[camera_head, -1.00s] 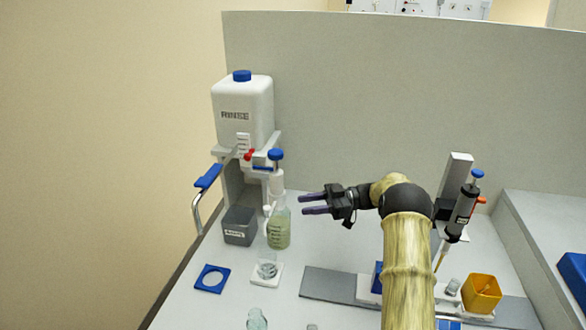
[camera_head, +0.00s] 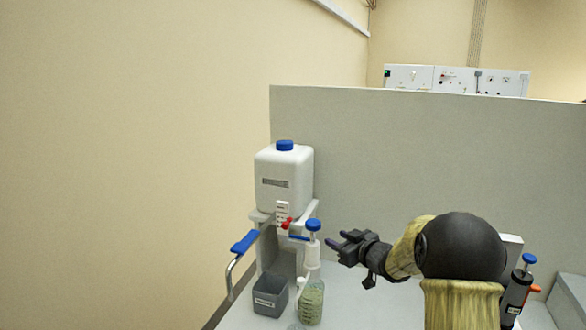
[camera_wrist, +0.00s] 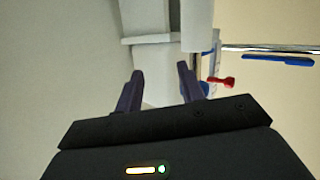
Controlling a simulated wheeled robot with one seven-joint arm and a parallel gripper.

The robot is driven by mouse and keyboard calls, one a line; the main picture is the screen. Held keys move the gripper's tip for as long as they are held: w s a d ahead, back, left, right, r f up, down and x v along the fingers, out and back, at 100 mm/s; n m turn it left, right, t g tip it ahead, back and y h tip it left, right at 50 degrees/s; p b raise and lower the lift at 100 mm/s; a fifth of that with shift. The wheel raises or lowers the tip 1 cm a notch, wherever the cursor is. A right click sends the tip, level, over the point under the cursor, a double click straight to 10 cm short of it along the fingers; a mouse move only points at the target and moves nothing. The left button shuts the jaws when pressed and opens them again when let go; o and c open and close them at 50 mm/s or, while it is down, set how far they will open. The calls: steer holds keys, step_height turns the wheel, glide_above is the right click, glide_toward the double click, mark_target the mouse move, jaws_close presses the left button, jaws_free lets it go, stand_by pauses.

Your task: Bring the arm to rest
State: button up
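My gripper (camera_head: 335,242) is above the bench at the right of the rinse stand, pointing left toward it. Its two dark purple fingers are apart, with nothing between them; the wrist view shows the open gap (camera_wrist: 160,82) too. My arm reaches in from the lower right of the head view with its elbow raised and bent.
A white rinse jug (camera_head: 284,180) with a blue cap sits on a stand with a blue-handled lever (camera_head: 245,242). A grey bin (camera_head: 270,295) and a bottle of greenish liquid (camera_head: 311,303) stand below. A dark dispenser (camera_head: 516,295) is at right. A grey partition (camera_head: 400,150) rises behind.

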steer(key=s+d+f+m+g+h, duration=0.1)
steer(key=s+f+m+g+h, duration=0.25)
steer(key=s, duration=0.85)
steer(key=s+f+m+g+h, duration=0.2)
steer(key=s+f+g, duration=0.15)
steer(key=s, duration=0.95)
steer(key=s+d+f+m+g+h, duration=0.15)
steer(key=s+g, duration=0.25)
steer(key=s, duration=0.8)
step_height(320, 180, up, 8)
steer(key=p, duration=0.9)
steer(key=shift+w+a+m+h, duration=0.15)
steer(key=shift+w+m+h, duration=0.15)
